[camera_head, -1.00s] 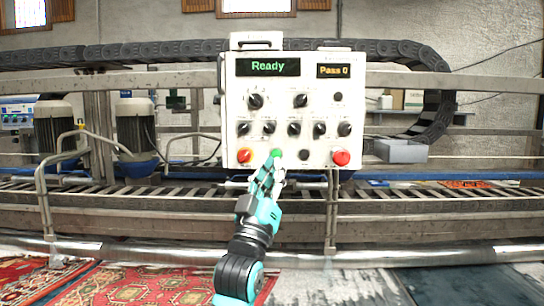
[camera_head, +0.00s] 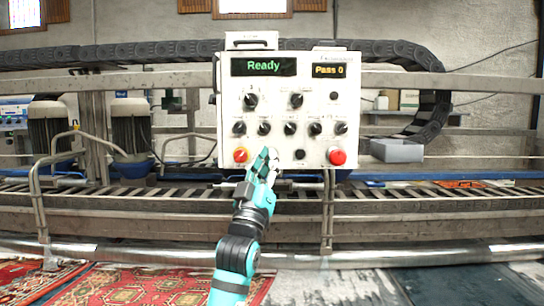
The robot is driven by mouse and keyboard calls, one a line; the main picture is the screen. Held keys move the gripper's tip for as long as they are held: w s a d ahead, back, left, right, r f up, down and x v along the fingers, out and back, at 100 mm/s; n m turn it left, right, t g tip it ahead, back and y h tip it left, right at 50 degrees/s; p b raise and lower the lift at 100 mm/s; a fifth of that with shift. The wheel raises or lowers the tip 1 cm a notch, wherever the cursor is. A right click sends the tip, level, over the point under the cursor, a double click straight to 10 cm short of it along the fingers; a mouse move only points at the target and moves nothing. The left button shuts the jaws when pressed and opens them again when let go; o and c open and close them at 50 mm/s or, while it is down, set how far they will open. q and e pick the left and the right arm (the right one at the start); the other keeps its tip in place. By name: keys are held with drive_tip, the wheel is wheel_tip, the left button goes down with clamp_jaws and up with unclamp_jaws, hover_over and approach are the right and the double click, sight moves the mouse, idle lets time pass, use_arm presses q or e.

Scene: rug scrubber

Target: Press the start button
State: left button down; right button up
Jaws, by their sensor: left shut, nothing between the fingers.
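A white control panel (camera_head: 228,110) stands in the middle, upright. Its left display (camera_head: 264,67) reads "Ready" in green and its right display (camera_head: 329,71) reads "Pass 0". My right gripper is not in view.
Several black knobs (camera_head: 264,128) sit just above my fingertips. A black cable chain (camera_head: 400,55) and metal rails run behind the panel. Red patterned rugs (camera_head: 130,285) lie below.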

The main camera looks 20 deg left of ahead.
use_arm(q)
drive_tip(key=shift+w+a, duration=0.25)
drive_tip(key=shift+w, duration=0.55)
drive_tip(key=shift+w+a, duration=0.2)
drive_tip(key=shift+w, duration=0.6)
drive_tip(key=shift+w+r, duration=0.1)
drive_tip(key=shift+w+a, duration=0.15)
drive_tip(key=shift+w, duration=0.15)
